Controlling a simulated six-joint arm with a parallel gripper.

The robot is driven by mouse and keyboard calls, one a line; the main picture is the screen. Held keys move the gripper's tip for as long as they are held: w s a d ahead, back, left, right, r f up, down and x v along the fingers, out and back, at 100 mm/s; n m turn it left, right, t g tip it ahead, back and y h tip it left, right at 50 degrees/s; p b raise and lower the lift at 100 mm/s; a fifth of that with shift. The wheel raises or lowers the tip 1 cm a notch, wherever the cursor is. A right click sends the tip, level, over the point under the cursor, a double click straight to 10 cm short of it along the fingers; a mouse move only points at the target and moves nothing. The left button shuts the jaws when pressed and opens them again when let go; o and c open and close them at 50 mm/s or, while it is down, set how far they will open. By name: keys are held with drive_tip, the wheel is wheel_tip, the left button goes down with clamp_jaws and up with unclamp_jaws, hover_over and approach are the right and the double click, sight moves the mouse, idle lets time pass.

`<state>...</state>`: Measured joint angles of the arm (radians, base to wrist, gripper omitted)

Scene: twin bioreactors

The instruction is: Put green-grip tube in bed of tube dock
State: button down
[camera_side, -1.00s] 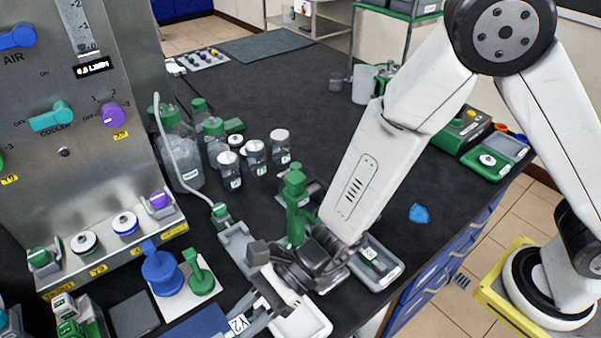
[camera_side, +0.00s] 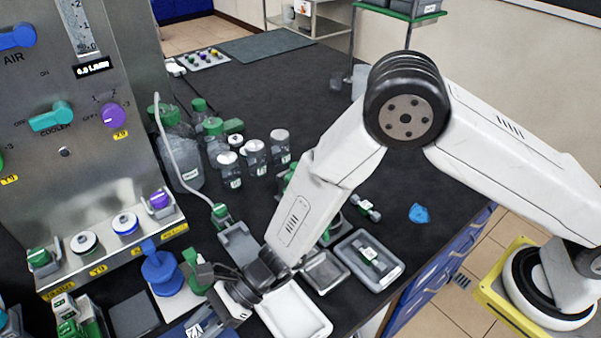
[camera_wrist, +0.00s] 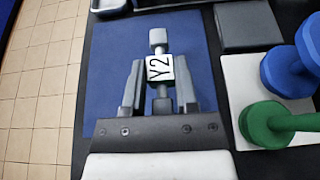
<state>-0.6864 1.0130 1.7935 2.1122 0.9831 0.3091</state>
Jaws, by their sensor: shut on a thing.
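The green-grip tube is a thin pale hose (camera_side: 180,165) that hangs from the metal cabinet and ends in a green grip (camera_side: 219,211). The grip is at the far end of a long grey tray (camera_side: 238,243), which looks like the tube dock. Whether the tube is seated in its bed I cannot tell. My gripper (camera_wrist: 160,90) is shut on a grey piece with a white Y2 label (camera_wrist: 159,68), held over a blue mat (camera_wrist: 113,60). The side view shows the label (camera_side: 195,327) low, left of the white tray. My gripper is apart from the green grip.
A white plate (camera_wrist: 236,78) with blue (camera_wrist: 287,72) and green (camera_wrist: 264,124) knobbed pieces stands close right in the wrist view. A white tray (camera_side: 294,309) and a grey tray (camera_side: 370,279) are to the right. Bottles (camera_side: 254,158) stand behind.

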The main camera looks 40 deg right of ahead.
drive_tip(key=shift+w+a+f, duration=0.2)
drive_tip(key=shift+f, duration=1.65)
drive_tip(key=shift+f, duration=0.1)
drive_tip(key=shift+c, duration=1.9)
unclamp_jaws()
